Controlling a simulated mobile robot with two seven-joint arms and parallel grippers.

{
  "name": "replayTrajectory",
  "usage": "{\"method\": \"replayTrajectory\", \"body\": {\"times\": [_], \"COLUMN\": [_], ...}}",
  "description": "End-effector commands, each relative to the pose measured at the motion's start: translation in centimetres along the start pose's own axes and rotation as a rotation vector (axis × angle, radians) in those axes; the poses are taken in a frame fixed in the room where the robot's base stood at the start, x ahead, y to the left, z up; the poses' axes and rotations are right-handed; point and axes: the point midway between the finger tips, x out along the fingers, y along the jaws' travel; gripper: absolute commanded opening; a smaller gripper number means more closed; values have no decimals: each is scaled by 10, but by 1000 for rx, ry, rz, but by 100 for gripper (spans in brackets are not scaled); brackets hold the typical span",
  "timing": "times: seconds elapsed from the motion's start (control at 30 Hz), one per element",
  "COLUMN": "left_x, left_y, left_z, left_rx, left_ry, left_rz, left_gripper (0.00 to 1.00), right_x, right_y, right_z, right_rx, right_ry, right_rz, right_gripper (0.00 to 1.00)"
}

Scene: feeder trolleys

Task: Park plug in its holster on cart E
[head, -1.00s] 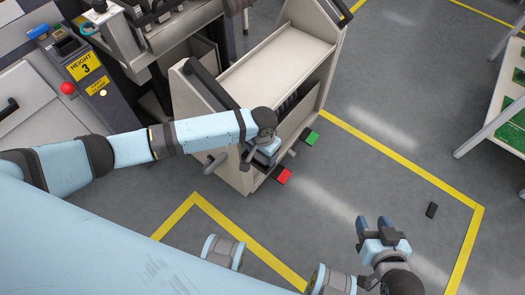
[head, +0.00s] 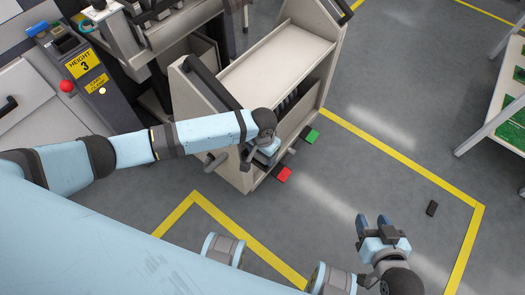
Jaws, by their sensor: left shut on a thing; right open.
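My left gripper (head: 262,152) is at the near end of a beige cart (head: 272,72), above the floor pedals. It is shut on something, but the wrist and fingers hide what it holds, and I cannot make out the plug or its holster. No letter is readable on this cart. My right gripper (head: 374,222) is open and empty over the grey floor, well to the right of the cart.
A red pedal (head: 283,174) and a green pedal (head: 312,136) stick out low at the cart. A machine with a yellow height sign (head: 83,67) stands at left. A small black object (head: 432,208) lies on the floor.

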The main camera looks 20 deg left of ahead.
Motion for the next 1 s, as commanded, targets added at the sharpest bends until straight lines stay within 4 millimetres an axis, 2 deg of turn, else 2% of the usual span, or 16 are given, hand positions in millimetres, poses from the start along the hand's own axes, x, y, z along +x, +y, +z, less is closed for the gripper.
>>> {"method": "replayTrajectory", "body": {"times": [0.4,0.43,0.53,0.83,1.0], "left_x": [6,6,6,6,-2], "left_y": [0,0,0,0,-2], "left_z": [0,0,0,0,0], "left_rx": [0,0,0,-1,-1], "left_ry": [0,0,0,-1,-1], "left_rz": [1,1,0,0,0], "left_gripper": [30,77,100,100,100], "right_x": [1,1,1,1,-3], "right_y": [0,0,0,0,0], "right_z": [2,2,2,1,-6], "right_rx": [0,0,0,-1,0], "right_ry": [0,0,0,1,0], "right_rz": [0,0,0,-1,-1], "right_gripper": [47,47,47,47,47]}}
